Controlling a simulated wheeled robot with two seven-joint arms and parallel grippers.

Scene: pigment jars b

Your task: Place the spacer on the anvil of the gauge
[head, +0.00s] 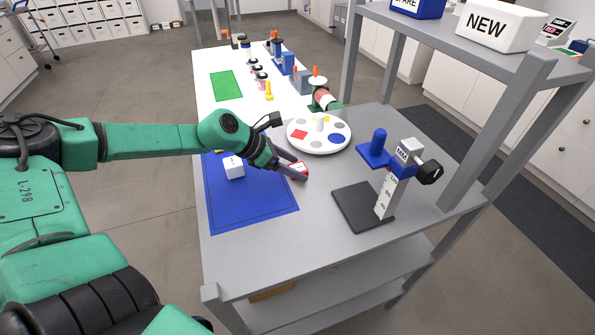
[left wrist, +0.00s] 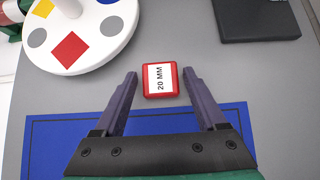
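The spacer (left wrist: 160,82) is a small red block with a white face reading "20 MM". It lies on the grey table just beyond the blue mat, and shows partly between my fingers in the head view (head: 300,168). My left gripper (left wrist: 160,76) is open, its two dark fingers apart on either side of the spacer, with visible gaps. The gauge (head: 385,196) stands to the right in the head view. It has a dark flat base, a white scaled column, a blue arm and a black knob. Its dark base (left wrist: 262,22) shows at the top right of the left wrist view; it looks bare.
A round white turntable (head: 322,146) with coloured patches stands just behind my gripper. A blue mat (head: 250,210) holds a white cube (head: 233,167). A shelf post (head: 500,130) rises at the right. Grey table between spacer and gauge is clear.

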